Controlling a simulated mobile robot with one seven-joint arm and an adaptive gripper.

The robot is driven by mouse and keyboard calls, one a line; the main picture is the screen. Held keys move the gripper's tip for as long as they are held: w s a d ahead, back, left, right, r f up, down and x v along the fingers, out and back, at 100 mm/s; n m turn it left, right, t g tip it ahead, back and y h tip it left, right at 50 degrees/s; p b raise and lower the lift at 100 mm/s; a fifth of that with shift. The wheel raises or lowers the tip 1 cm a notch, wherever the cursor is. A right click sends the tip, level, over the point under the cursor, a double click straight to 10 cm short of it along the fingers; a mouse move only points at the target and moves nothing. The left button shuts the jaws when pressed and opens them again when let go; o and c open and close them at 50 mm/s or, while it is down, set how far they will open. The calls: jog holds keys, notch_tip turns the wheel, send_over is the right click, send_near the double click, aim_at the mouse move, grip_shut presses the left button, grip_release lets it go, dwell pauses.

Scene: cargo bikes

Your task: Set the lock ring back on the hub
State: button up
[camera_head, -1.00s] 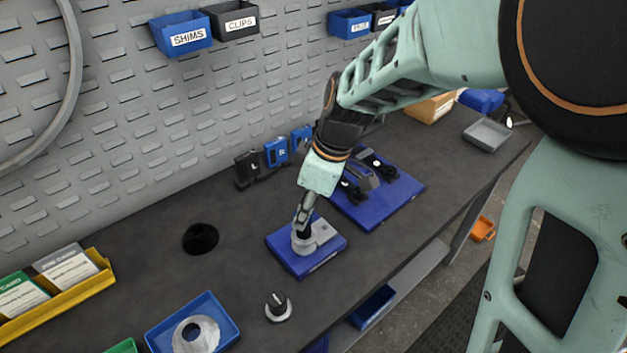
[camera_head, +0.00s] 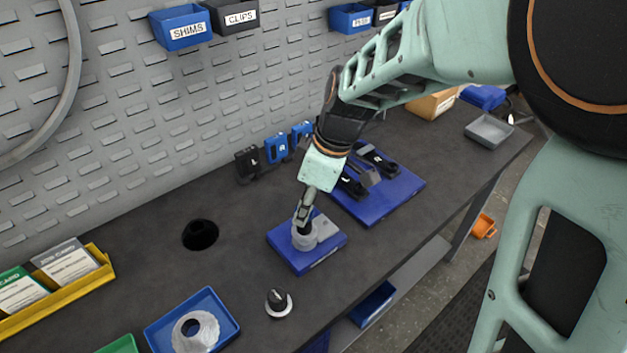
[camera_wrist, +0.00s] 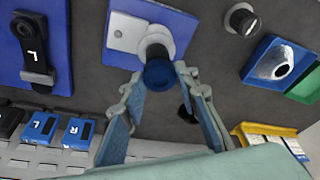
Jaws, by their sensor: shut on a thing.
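My gripper (camera_head: 303,224) points down over the blue block (camera_head: 318,259) and is shut on the dark, round top (camera_wrist: 158,73) of a grey round piece (camera_wrist: 156,42). That piece sits at or on the left end of a pale grey plate (camera_head: 325,229) on the block, and it may be the lock ring with its grip. Whether it touches the plate or sits over a hub is hidden. A similar silver ring with a black knob (camera_head: 278,303) stands on the bench at the front. A pale disc with a hole (camera_head: 193,334) lies in a blue tray (camera_head: 233,326).
A blue board (camera_head: 405,193) with black parts lies just behind and right of the block. A black round cup (camera_head: 200,234) stands to the left, and a yellow card holder (camera_head: 60,302) at far left. Small blue and black holders (camera_head: 276,149) line the wall. Bare bench lies left of the block.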

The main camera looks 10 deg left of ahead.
jog(key=shift+f+b, duration=0.55)
jog(key=shift+b, duration=0.05)
dwell(0.7)
jog(key=o, duration=1)
